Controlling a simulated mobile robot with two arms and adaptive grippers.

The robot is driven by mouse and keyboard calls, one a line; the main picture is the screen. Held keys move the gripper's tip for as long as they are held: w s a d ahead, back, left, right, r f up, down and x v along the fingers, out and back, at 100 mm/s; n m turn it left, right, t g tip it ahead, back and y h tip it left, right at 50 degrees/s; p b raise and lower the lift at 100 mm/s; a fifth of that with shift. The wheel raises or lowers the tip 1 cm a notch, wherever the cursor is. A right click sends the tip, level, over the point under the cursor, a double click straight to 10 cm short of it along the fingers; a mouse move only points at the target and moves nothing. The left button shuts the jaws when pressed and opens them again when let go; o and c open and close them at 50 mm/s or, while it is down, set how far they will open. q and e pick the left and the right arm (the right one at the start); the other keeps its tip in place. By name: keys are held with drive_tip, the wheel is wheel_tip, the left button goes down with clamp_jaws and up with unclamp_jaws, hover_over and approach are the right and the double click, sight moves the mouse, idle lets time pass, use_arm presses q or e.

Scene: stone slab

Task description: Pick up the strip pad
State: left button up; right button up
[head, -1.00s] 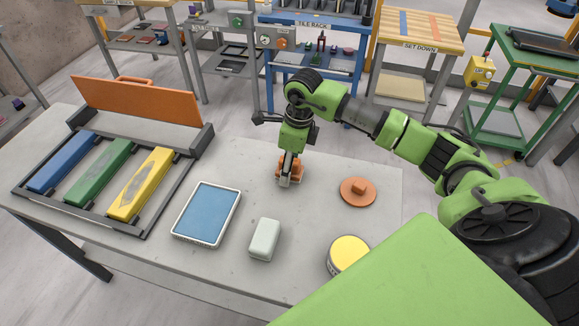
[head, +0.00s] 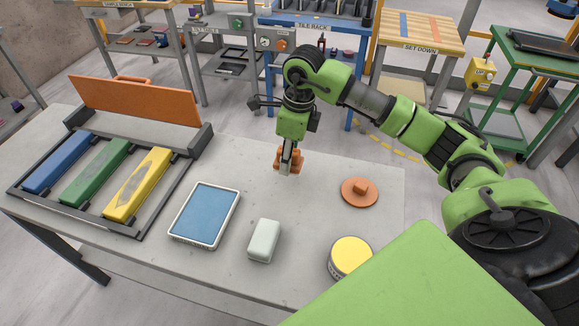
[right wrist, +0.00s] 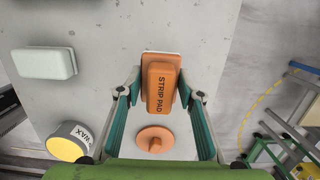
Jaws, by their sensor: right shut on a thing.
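The orange strip pad (head: 281,160), a block lettered STRIP PAD in the right wrist view (right wrist: 160,90), is held in my right gripper (head: 288,160). The gripper is shut on it, with one green-sided finger on each side in the right wrist view (right wrist: 164,98). In the head view the pad appears to hang a little above the grey slab (head: 320,215), near its back edge. The gripper hides part of the pad there. My left gripper is not in view.
An orange round disc with a knob (head: 358,191) lies right of the pad. A yellow-topped wax tin (head: 350,256), a pale block (head: 264,240) and a blue-topped tray (head: 205,215) stand nearer. A frame of blue, green and yellow bars (head: 96,178) is at left.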

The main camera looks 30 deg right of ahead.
drive_tip(key=s+a+r+b, duration=0.2)
drive_tip(key=s+a+r, duration=0.6)
drive_tip(key=s, duration=0.1)
drive_tip(key=shift+s+a+r+b, duration=0.25)
drive_tip(key=shift+a+b, duration=0.05)
drive_tip(key=shift+o, duration=0.8)
